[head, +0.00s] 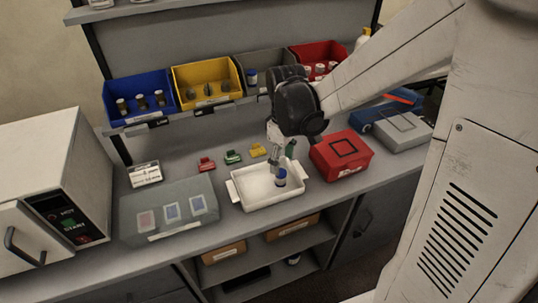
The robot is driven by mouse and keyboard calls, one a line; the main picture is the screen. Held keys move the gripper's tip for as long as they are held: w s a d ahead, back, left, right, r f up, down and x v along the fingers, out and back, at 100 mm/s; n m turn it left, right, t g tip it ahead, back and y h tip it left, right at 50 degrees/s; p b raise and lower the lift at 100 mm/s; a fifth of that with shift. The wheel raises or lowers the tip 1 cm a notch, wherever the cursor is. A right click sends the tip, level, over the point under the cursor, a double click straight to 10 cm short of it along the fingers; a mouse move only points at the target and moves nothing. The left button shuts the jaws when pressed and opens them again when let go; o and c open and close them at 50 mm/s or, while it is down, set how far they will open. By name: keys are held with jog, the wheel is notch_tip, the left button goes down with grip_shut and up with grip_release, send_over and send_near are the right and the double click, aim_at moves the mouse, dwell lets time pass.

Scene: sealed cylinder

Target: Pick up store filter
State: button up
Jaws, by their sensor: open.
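A small white cylinder with a blue top (281,178) stands upright in the white tray (251,200) on the bench. My gripper (279,163) points down just above the cylinder, near the tray's back right. Its jaws are open, and I cannot tell whether they touch the cylinder. A similar blue-and-white cylinder (252,77) stands in the grey bin (262,60) on the shelf, partly hidden by my arm. No label shows which item is the filter.
Blue (135,91), yellow (206,76) and red (318,58) bins hold small items. A red box (341,154) stands close right of the tray; a grey case (170,213) is left. Small clips (232,157) lie behind. A white machine (50,190) stands far left.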

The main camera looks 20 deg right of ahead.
aim_at(281, 172)
jog(key=shift+w+f, duration=0.15)
jog(key=shift+f, duration=1.6)
jog(key=shift+w+f, duration=0.15)
jog(key=shift+f, duration=1.6)
jog(key=shift+c, duration=0.4)
jog(key=c, duration=1)
jog(key=shift+c, duration=0.3)
jog(key=shift+r, duration=0.2)
